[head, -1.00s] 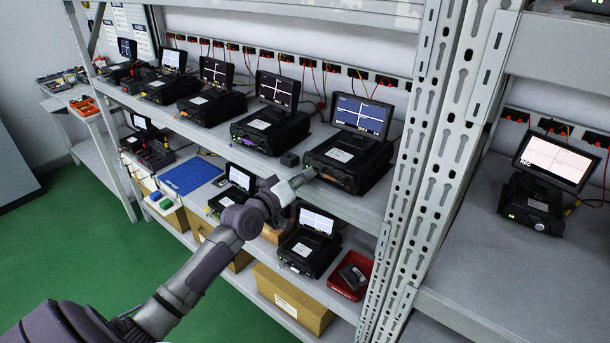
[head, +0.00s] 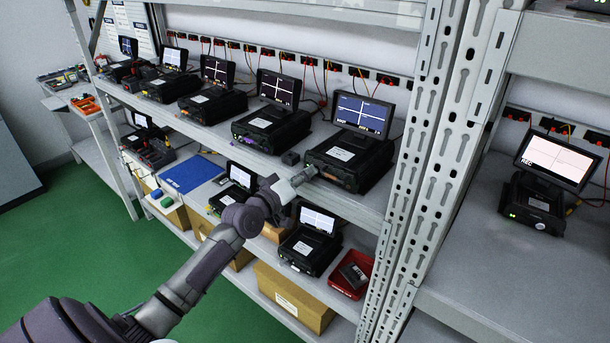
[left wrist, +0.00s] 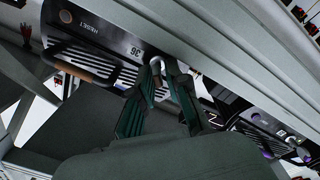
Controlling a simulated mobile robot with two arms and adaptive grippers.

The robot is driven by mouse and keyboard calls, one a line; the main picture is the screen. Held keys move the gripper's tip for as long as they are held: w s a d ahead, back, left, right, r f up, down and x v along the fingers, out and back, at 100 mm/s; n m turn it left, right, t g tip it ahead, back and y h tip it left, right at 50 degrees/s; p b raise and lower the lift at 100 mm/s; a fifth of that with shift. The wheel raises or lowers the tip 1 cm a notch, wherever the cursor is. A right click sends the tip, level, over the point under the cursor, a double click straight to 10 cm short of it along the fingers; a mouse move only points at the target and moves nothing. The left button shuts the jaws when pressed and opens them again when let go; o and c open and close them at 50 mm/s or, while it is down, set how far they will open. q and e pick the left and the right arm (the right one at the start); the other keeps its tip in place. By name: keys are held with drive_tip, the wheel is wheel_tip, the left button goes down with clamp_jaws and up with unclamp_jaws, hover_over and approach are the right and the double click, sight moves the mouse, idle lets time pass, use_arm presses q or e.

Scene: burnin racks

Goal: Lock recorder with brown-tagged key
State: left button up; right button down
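The recorder with a brown strip low on its front (head: 352,160) stands at the right end of the upper shelf, its blue screen lit. In the left wrist view its dark front (left wrist: 100,45) bears a "36" label, and the brown piece (left wrist: 66,70) shows at the left. My left gripper (head: 303,177) is at the lower left of this recorder's front. In the left wrist view its fingers (left wrist: 161,75) come close together, with a small pale piece between them. I cannot tell whether they grip it, or whether it is a key. My right gripper is out of view.
A recorder with a purple mark (head: 270,128) stands to the left, a small dark block (head: 290,158) between the two. A rack upright (head: 425,150) rises close to the right. Below are another recorder (head: 310,248) and a red tray (head: 345,290).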

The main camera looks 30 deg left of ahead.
use_arm(q)
drive_tip(key=shift+s, duration=0.1)
drive_tip(key=s+a, duration=0.1)
drive_tip(key=s, duration=1)
drive_tip(key=shift+s, duration=0.4)
drive_tip(key=shift+a, duration=0.1)
